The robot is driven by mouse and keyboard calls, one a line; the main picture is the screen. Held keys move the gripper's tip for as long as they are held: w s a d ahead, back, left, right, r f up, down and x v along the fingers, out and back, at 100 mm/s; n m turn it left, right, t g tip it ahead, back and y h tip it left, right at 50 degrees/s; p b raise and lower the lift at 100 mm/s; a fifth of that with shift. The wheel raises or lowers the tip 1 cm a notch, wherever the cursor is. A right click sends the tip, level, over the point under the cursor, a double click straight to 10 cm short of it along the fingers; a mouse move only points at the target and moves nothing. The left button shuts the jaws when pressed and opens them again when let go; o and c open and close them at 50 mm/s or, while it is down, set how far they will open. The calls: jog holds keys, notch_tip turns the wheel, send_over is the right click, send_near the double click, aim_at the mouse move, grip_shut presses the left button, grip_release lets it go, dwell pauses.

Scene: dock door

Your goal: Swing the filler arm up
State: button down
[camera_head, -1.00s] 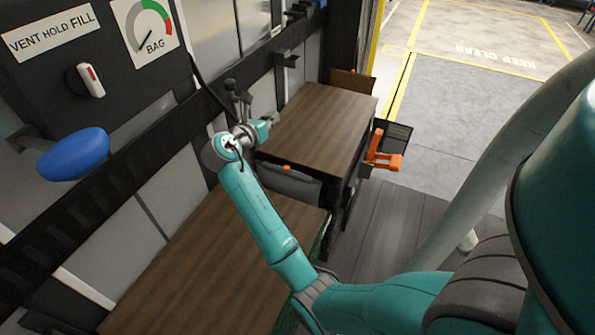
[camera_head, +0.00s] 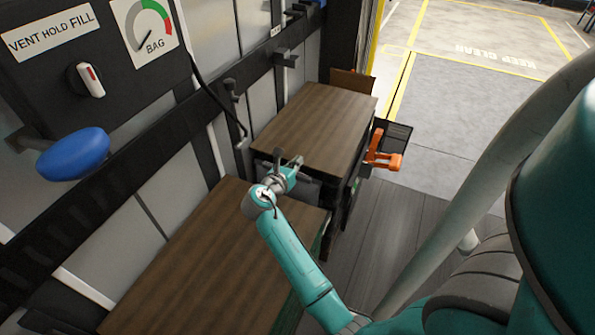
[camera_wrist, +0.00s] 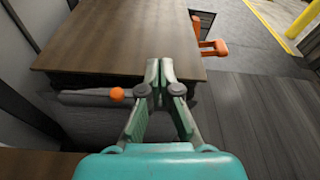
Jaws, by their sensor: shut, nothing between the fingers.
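A slim dark upright piece (camera_head: 232,98) with a black hose stands against the wall rail, left of the far wooden-topped crate. It looks like the filler arm, but I cannot tell for sure. My gripper (camera_head: 287,164) is to its right and nearer, apart from it, above the gap between two crates. In the wrist view my gripper (camera_wrist: 161,72) is shut and empty, pointing at the near edge of the far crate (camera_wrist: 120,35). A grey bag (camera_wrist: 88,98) with an orange knob (camera_wrist: 117,94) lies in the gap, left of the fingers.
A panel with a vent-hold-fill knob (camera_head: 88,80) and bag gauge (camera_head: 146,27) is on the left wall, above a blue rounded pad (camera_head: 74,154). An orange bracket (camera_head: 383,157) juts from the far crate's right side. The floor (camera_head: 460,115) at the right is open.

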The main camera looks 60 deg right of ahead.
jog(key=shift+s+f, duration=0.15)
jog(key=shift+f, duration=1.75)
